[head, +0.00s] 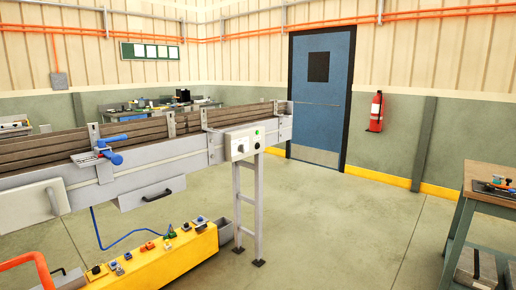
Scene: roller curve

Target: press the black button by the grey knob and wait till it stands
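A pale control box (243,143) is fixed to the near side of the roller conveyor (150,163), above its support leg. A round grey knob (240,147) is on the left of its face. A small green spot (258,132) and a small dark button (257,145) are to the right of the knob. They are too small to tell whether the button is pressed in. Neither of my grippers is in view. Nothing is seen touching the box.
A yellow panel (165,262) with several buttons stands low at the front left, beside an orange tube (30,262). A blue-handled clamp (108,148) juts from the conveyor. A workbench (490,185) stands at the right. The floor (340,225) between is clear.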

